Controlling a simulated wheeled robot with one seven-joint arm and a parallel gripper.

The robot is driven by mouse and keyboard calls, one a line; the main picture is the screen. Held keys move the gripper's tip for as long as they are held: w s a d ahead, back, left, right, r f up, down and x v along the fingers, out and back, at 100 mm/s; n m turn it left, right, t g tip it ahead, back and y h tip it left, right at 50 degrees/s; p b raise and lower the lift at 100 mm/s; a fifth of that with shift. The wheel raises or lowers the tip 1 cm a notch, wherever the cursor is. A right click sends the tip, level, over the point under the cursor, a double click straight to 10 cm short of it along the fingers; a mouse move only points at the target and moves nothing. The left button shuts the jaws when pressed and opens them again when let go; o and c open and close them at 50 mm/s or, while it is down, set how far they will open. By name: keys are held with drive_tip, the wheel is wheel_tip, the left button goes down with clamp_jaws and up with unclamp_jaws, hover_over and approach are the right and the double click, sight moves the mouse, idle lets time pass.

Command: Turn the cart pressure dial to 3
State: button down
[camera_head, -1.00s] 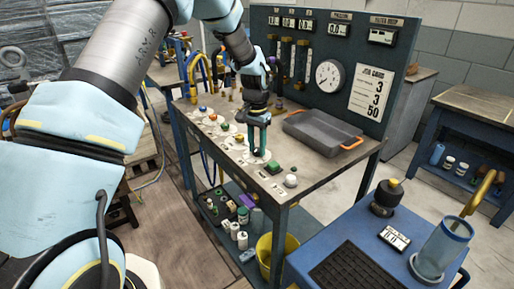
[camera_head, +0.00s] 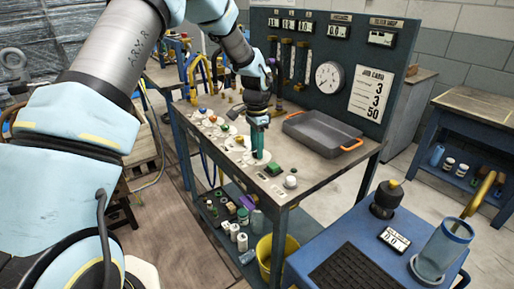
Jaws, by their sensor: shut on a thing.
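The workbench-like cart (camera_head: 330,175) has a row of small knobs along its front edge, with pale round scales. My gripper (camera_head: 258,155) points straight down over this row. It is shut on a dial knob that its fingers hide; a pale dial plate (camera_head: 262,161) shows around the fingertips. I cannot read the dial's marks or where it points. A round white gauge (camera_head: 329,77) is on the dark back panel (camera_head: 300,60). The job card (camera_head: 372,92) beside it reads 3, 3 and 50.
A grey tray with orange handles (camera_head: 322,134) lies right of my gripper. A green button (camera_head: 274,169) and a white knob (camera_head: 290,181) are near the front corner. An orange knob (camera_head: 240,139) is just left. A blue table (camera_head: 345,235) stands at the lower right.

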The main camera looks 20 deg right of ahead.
drive_tip(key=c, duration=0.5)
unclamp_jaws()
drive_tip(key=shift+r, duration=0.15)
wheel_tip(320, 180, up, 10)
drive_tip(key=b, duration=0.2)
drive_tip(key=shift+w+r+b, duration=0.15)
drive_tip(key=shift+r+b, duration=0.1)
drive_tip(key=shift+b, duration=0.05)
